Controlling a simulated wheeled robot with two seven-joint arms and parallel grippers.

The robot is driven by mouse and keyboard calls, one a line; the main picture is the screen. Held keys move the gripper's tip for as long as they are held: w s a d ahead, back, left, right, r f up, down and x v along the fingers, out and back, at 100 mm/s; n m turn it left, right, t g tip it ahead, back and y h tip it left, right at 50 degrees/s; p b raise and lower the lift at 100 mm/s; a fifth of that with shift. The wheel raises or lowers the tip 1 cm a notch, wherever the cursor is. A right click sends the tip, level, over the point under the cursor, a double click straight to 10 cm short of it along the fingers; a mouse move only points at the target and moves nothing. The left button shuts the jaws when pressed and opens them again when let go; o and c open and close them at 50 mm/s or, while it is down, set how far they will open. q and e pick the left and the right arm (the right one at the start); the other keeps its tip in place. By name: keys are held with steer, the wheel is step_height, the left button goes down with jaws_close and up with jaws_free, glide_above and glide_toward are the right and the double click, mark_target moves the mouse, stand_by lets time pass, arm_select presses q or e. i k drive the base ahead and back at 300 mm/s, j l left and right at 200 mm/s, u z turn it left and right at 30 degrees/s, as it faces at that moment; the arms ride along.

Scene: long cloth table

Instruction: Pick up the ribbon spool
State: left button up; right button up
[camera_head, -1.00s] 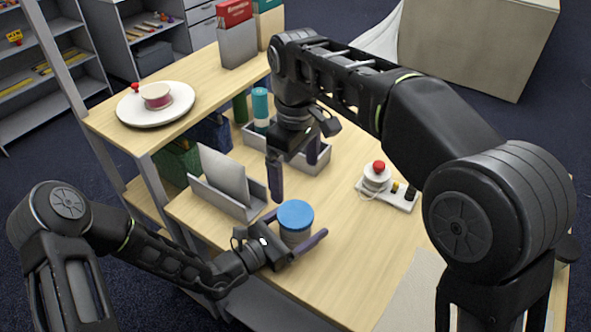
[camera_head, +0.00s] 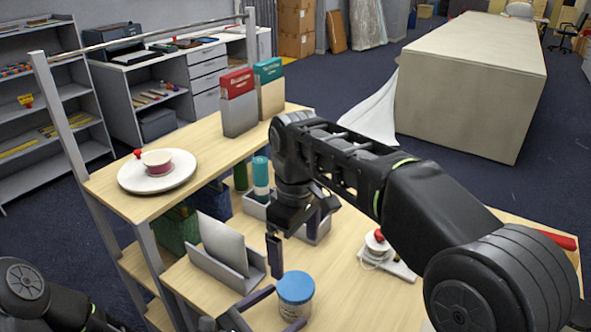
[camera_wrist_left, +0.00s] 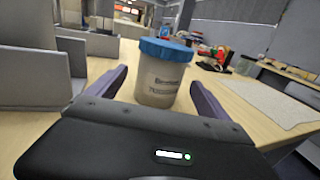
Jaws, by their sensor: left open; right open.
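A pink ribbon spool (camera_head: 157,163) sits on a round white plate (camera_head: 140,185) on the upper wooden shelf, at the left in the head view. My left gripper (camera_head: 272,311) is low in the head view, far below the spool. It is open, with its fingers at either side of a jar with a blue lid (camera_head: 295,287). In the left wrist view the jar (camera_wrist_left: 163,80) stands upright just beyond the open fingers (camera_wrist_left: 155,92). My right gripper (camera_head: 293,240) is open and points down above the table, in front of a grey tray.
A grey holder with a panel (camera_head: 225,262) stands left of the jar. Red and teal boxes (camera_head: 238,100) stand further back on the shelf. A white spool with a red top (camera_head: 376,243) stands at the right. A small red piece (camera_head: 138,153) is beside the ribbon spool.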

mark_target(158, 164)
steer(key=k+j, duration=0.2)
steer(key=j, duration=0.2)
steer(key=k+j, duration=0.2)
steer(key=j, duration=0.15)
steer(key=k+j, duration=0.25)
steer(key=j, duration=0.15)
